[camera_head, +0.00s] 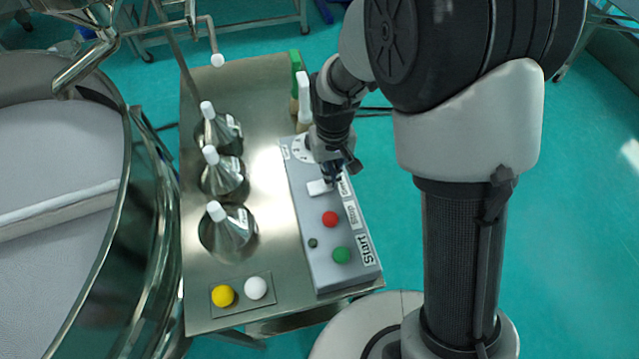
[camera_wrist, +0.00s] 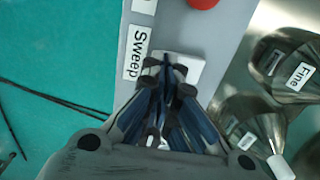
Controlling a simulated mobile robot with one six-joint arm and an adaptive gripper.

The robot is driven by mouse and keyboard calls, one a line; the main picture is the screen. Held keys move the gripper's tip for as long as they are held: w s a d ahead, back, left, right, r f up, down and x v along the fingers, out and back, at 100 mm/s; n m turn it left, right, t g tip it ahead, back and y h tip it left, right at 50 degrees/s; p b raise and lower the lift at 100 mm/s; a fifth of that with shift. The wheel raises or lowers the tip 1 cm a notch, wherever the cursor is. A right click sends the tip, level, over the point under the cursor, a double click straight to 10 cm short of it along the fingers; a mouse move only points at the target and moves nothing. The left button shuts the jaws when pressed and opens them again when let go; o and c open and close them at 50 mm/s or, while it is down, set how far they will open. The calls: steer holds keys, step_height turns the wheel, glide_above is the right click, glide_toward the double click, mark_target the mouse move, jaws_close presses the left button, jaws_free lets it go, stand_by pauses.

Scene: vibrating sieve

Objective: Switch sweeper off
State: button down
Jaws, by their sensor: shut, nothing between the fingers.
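The grey control box (camera_head: 320,277) lies on the steel table with a white switch (camera_head: 319,187) beside the label "Sweep". The switch also shows in the wrist view (camera_wrist: 190,66), with the Sweep label (camera_wrist: 136,51) to its left. My gripper (camera_head: 334,178) is shut and empty, pointing down at the box. In the wrist view my fingertips (camera_wrist: 167,72) overlap the switch and hide part of it. I cannot tell whether they touch it, or which way it is set.
A red button (camera_head: 330,218) and a green button (camera_head: 341,255) sit on the same box. Several steel funnels (camera_head: 229,233) with white tips stand to its left. Yellow (camera_head: 223,295) and white (camera_head: 255,288) knobs are at the table's front. A large round sieve (camera_head: 95,290) fills the left.

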steer(key=shift+f+b, duration=0.5)
steer(key=shift+f, duration=0.25)
steer(key=shift+r+p, duration=2.7)
steer(key=shift+r, duration=0.85)
steer(key=shift+r, duration=0.1)
steer(key=s+d+r+t+b, duration=0.1)
steer(key=s+d+r+b, duration=0.25)
steer(key=r, duration=0.25)
steer(key=s+d+r+m+t+b, duration=0.1)
steer(key=s+d+r+b, duration=0.1)
steer(key=s, duration=0.6)
steer(key=s+d+r+m+t+b, duration=0.2)
steer(key=s+d+r+b, duration=0.1)
steer(key=s+d, duration=0.4)
steer(key=shift+s+t+b, duration=0.3)
steer(key=shift+s+b, duration=0.15)
steer(key=shift+s, duration=0.1)
